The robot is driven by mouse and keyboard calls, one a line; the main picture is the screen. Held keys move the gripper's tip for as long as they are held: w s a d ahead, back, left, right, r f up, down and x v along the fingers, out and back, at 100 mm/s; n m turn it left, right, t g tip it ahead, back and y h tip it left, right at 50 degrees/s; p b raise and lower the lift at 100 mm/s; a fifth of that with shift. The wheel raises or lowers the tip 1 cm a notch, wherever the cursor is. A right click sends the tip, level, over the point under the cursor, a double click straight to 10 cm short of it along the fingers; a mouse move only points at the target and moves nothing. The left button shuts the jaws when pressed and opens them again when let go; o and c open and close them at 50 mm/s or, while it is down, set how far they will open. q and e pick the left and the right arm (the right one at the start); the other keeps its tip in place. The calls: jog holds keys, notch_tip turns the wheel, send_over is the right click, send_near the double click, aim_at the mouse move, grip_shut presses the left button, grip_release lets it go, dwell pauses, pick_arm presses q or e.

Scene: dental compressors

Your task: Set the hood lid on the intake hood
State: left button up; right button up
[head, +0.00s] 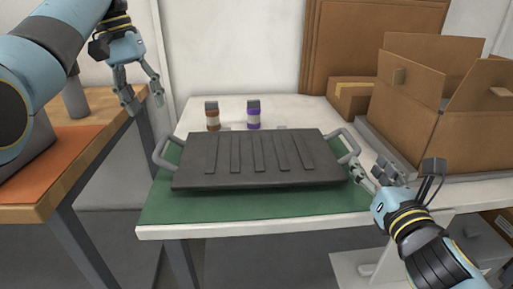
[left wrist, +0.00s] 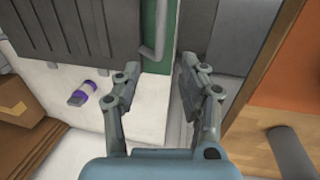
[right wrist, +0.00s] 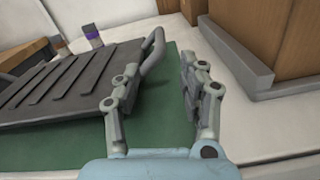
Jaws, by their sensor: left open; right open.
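A dark grey ribbed slab with a looped handle at each end, apparently the hood lid (head: 258,180), lies on a green mat (head: 160,205) on the white table. Its left handle (head: 163,152) also shows in the left wrist view (left wrist: 158,35). My left gripper (head: 144,98) is open and empty, above and left of that handle. My right gripper (head: 368,170) is open beside the right handle (head: 349,143); in the right wrist view that handle (right wrist: 154,50) lies beyond the fingers, and no grip shows. I cannot clearly identify the intake hood.
A brown-labelled bottle (head: 212,116) and a purple-labelled bottle (head: 253,114) stand behind the slab. A large open cardboard box (head: 420,120) stands at the right, with a smaller box (head: 350,98) behind. A wooden table with an orange mat (head: 50,160) is at the left, across a gap.

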aim_at(162, 138)
jog(key=shift+w, duration=0.1)
jog(key=shift+s+r, duration=0.1)
jog(key=shift+s, duration=0.15)
pick_arm(q)
jog(key=f, duration=0.3)
jog(key=d+f, duration=0.1)
jog(key=f, duration=0.3)
jog(key=d+f, duration=0.1)
jog(key=f, duration=0.2)
jog(key=shift+f, duration=0.25)
pick_arm(e)
jog(key=w, duration=1.1)
jog(key=shift+a, duration=0.15)
pick_arm(q)
grip_shut()
pick_arm(e)
grip_shut()
pick_arm(q)
jog(key=shift+r, duration=0.1)
